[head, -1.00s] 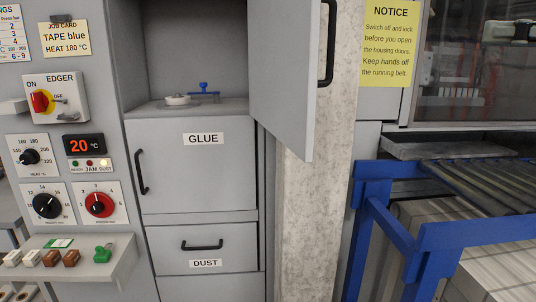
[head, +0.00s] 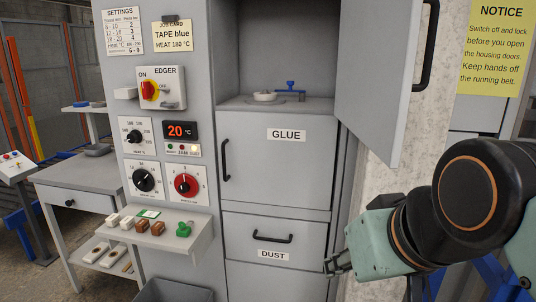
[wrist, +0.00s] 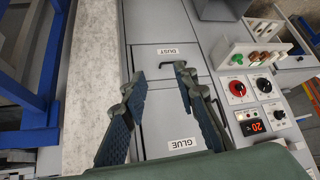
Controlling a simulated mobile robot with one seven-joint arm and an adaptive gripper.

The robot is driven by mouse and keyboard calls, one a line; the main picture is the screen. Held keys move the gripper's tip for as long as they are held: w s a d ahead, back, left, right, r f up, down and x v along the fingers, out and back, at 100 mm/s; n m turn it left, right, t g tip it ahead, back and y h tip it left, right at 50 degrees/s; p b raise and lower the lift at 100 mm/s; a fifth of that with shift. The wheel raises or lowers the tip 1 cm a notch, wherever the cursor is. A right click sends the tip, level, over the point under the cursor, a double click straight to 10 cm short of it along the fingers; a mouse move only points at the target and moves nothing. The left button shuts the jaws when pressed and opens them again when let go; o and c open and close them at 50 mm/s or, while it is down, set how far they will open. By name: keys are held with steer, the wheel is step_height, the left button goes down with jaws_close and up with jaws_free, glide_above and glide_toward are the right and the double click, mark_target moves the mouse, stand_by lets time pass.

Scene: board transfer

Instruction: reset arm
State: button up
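My arm reaches in from the right of the head view, and my gripper (head: 337,264) hangs in front of the right side of the DUST drawer (head: 270,239). In the wrist view the two fingers of my gripper (wrist: 158,84) stand well apart with nothing between them. Past them are the GLUE door (wrist: 172,118) and the DUST drawer front, seen upside down. I cannot tell if the fingers touch the cabinet; they look apart from it.
The upper cabinet door (head: 378,80) stands open beside a concrete pillar (head: 405,165). A small shelf (head: 160,240) with several coloured blocks juts out below the dials. A grey side table (head: 75,178) stands left. Blue framing (wrist: 40,90) is left in the wrist view.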

step_height(320, 180, down, 10)
steer(key=s+m+g+h, duration=0.1)
steer(key=s+g, duration=0.1)
step_height(320, 180, up, 19)
steer(key=p, duration=1.8)
steer(key=shift+d+f, duration=0.2)
steer(key=shift+d, duration=0.15)
steer(key=shift+s, duration=0.1)
